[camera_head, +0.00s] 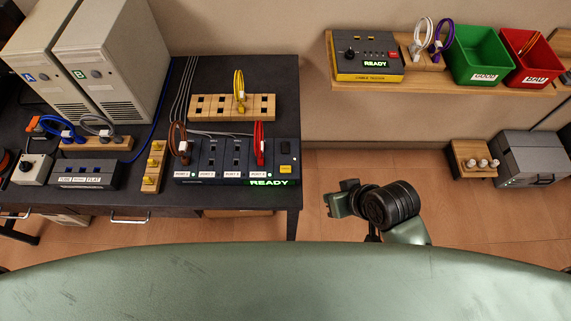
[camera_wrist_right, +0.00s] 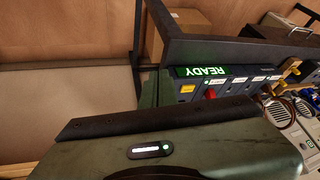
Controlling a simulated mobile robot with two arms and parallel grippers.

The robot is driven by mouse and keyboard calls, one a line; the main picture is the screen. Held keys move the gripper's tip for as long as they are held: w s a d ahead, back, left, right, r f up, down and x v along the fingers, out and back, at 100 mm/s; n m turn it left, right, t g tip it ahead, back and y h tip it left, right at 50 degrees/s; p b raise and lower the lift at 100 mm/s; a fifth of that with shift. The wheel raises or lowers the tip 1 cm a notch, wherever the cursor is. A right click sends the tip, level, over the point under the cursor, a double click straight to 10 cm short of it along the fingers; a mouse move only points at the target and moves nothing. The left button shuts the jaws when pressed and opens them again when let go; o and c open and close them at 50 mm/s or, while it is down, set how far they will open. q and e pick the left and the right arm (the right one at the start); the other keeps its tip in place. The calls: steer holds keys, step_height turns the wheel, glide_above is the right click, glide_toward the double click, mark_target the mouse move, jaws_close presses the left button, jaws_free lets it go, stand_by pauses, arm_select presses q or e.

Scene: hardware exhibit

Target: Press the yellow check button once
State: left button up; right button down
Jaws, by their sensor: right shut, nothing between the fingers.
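The yellow check button (camera_head: 286,168) sits at the right end of the dark port box (camera_head: 210,160), beside a lit green READY display (camera_head: 269,183). In the right wrist view the yellow button (camera_wrist_right: 187,88) shows beside the READY display (camera_wrist_right: 202,71), past the green gripper body. My right gripper (camera_head: 333,204) is shut and empty, off the right edge of the dark table and apart from the button. The wrist view shows mostly its housing; the fingertips are hard to make out there. My left gripper is not in view.
Red (camera_head: 259,145) and brown (camera_head: 182,145) cables rise from the port box. A wooden cable block (camera_head: 262,107) stands behind it. A wall shelf (camera_head: 440,84) holds a cable tester (camera_head: 366,66) and green and red bins.

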steer(key=w+a+r+n+y, duration=0.2)
steer(key=w+a+r+y, duration=0.3)
steer(key=a, duration=0.4)
steer(key=m, duration=0.1)
glide_above(289, 170)
steer(key=shift+f+g, duration=0.25)
steer(key=shift+g, duration=0.15)
step_height(289, 170, down, 7)
steer(key=b, duration=0.7)
steer(key=shift+f+b, duration=0.5)
steer(key=shift+f, duration=0.4)
steer(key=shift+f, duration=0.15)
steer(key=shift+f, duration=0.25)
stand_by(0.4)
